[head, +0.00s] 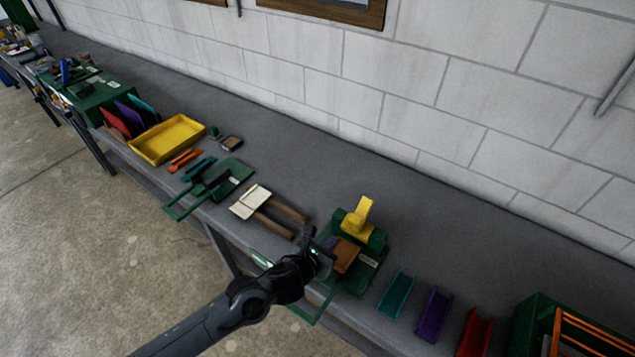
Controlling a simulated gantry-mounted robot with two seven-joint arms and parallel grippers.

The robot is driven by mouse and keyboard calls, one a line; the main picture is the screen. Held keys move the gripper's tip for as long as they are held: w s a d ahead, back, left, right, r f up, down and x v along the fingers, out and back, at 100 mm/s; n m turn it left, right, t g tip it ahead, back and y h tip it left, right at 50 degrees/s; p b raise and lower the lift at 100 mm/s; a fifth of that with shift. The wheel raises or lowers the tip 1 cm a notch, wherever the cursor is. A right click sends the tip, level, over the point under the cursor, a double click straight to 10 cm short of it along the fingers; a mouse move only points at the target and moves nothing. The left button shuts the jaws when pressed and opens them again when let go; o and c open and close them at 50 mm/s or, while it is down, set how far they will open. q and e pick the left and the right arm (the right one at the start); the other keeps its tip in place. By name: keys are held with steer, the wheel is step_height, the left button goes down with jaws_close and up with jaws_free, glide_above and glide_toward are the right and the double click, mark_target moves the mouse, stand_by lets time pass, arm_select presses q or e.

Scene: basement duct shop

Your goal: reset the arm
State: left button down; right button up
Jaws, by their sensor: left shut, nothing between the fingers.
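My left gripper (322,243) is over the front of the bench, at the end of my dark arm coming in from the lower left. It is shut and empty. Just beyond it is a green machine (369,270) with a yellow lever (358,216) on top and a brown block (346,255) on its bed. The gripper partly covers the machine's near left side; I cannot tell if it touches. My right gripper is not in view.
The grey bench (290,170) runs along a white block wall. Teal (396,294), purple (434,314) and red (474,332) channels lie right of the machine. Left are an open cream book-like piece (250,201), a green tool (222,182) and a yellow tray (168,138).

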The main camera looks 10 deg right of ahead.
arm_select(q)
steer(key=s+d+f+n+g, duration=0.1)
steer(key=s+f+n, duration=0.4)
steer(key=s, duration=0.5)
steer(key=s+d+f+n+g, duration=0.1)
steer(key=s+f+n, duration=0.1)
steer(key=s+f, duration=0.6)
steer(key=s+a+r+n+g+y, duration=0.1)
steer(key=s+a+r+n+y, duration=0.3)
steer(key=a+n, duration=0.75)
steer(key=s+a+r+n+g+y, duration=0.15)
steer(key=s+a+n, duration=0.35)
steer(key=a+n, duration=0.6)
steer(key=s+a+r+n+g+y, duration=0.25)
steer(key=s+a+n, duration=0.25)
steer(key=a+n, duration=0.65)
step_height(320, 180, up, 12)
steer(key=d+n+t+p, duration=0.1)
steer(key=p, duration=1.2)
steer(key=shift+w+d+r, duration=0.15)
steer(key=shift+w+d, duration=0.05)
steer(key=shift+d, duration=0.15)
